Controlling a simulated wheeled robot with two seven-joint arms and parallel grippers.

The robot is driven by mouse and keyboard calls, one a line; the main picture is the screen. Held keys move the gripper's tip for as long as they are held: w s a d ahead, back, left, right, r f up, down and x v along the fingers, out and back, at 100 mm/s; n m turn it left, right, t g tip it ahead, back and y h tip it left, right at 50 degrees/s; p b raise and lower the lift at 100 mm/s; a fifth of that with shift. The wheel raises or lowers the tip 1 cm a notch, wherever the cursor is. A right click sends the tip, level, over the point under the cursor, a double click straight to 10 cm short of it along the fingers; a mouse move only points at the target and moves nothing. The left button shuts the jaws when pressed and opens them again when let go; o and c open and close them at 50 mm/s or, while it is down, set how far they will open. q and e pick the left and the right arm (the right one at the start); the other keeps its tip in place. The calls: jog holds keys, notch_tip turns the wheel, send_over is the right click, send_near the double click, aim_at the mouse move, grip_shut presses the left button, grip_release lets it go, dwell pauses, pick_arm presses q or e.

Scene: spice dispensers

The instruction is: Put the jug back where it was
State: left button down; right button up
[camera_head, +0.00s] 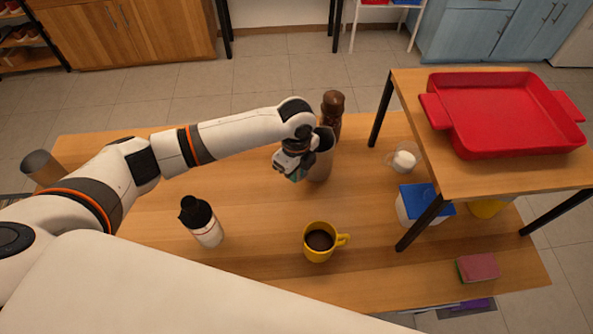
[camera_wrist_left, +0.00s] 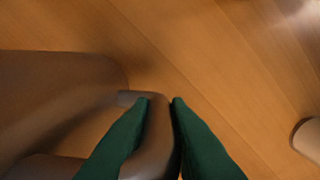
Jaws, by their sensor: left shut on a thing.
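The jug (camera_head: 322,160) is a grey-brown, open-topped vessel near the middle of the table, partly hidden behind my left gripper (camera_head: 288,170). In the left wrist view the jug's smooth brown body (camera_wrist_left: 55,90) fills the left side. Its handle (camera_wrist_left: 157,135) runs between the green fingers of my left gripper (camera_wrist_left: 160,102), which are shut on it. The jug looks about upright. I cannot tell whether its base touches the table. My right gripper is not in view.
A brown pepper mill (camera_head: 333,106) stands just behind the jug. A yellow mug (camera_head: 317,252) of dark liquid and a black-capped bottle (camera_head: 207,228) are nearer. A small shelf (camera_head: 480,178) with a red tray (camera_head: 457,141) stands right. Table left of the jug is fairly clear.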

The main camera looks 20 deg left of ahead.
pick_arm(q)
jog(key=shift+w+f, duration=0.1)
jog(key=shift+f, duration=0.35)
jog(key=shift+f, duration=0.1)
jog(key=c, duration=1.4)
grip_release()
jog(key=shift+o, duration=0.2)
notch_tip(320, 180, up, 11)
jog(key=shift+f+b, duration=0.15)
jog(key=shift+b, duration=0.6)
jog(key=shift+r, duration=0.75)
jog(key=shift+s+f, duration=0.1)
jog(key=shift+s, duration=0.1)
